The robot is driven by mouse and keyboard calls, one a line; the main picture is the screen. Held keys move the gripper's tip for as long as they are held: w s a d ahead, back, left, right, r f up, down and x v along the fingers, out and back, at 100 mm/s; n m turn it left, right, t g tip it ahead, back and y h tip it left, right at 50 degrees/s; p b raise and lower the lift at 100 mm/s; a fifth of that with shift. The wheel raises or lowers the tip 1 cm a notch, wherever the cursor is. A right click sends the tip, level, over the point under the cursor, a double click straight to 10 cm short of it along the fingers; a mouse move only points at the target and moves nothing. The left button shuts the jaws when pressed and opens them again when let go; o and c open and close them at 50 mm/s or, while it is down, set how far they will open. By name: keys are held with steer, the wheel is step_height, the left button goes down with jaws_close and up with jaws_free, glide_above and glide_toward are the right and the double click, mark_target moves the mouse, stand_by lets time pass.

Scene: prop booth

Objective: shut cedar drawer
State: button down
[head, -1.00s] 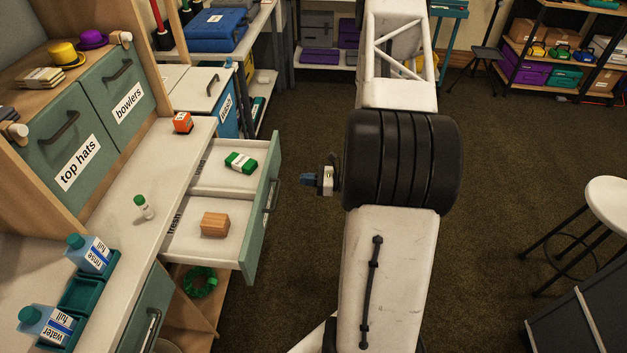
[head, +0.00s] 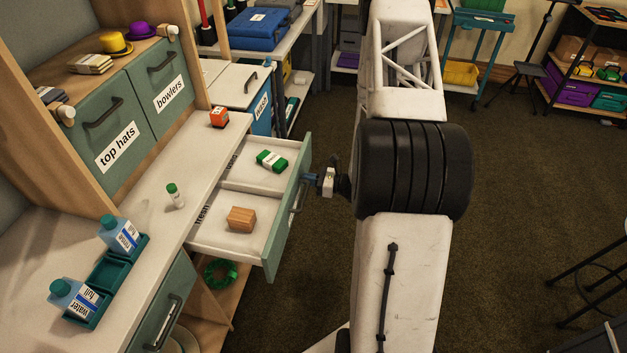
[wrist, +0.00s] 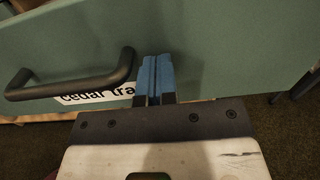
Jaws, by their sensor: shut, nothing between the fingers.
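The cedar drawer (head: 284,228) stands pulled out from under the white counter, with a green front and a dark bar handle (head: 297,196). Inside, a wooden block (head: 241,219) lies in the near compartment marked "fresh", and a green-and-white packet (head: 271,160) lies in the far one. My gripper (head: 309,178) is at the outer face of the drawer front. In the wrist view its blue fingers (wrist: 157,70) are together and empty, just right of the handle (wrist: 75,86), overlapping the end of the label (wrist: 95,97) reading "cedar tra…". Whether they touch the front is unclear.
A green ring (head: 221,272) lies on a shelf below the drawer. Open floor lies right of my arm.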

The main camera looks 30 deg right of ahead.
mark_target(282, 177)
steer(key=shift+w+a, duration=0.15)
steer(key=shift+a, duration=0.05)
stand_by(0.4)
steer(key=x, duration=2.3)
steer(key=shift+f, duration=0.1)
steer(key=shift+w+a, duration=0.2)
steer(key=shift+w, duration=0.05)
steer(key=shift+w, duration=0.1)
steer(key=v, duration=1.5)
steer(key=shift+a, duration=0.1)
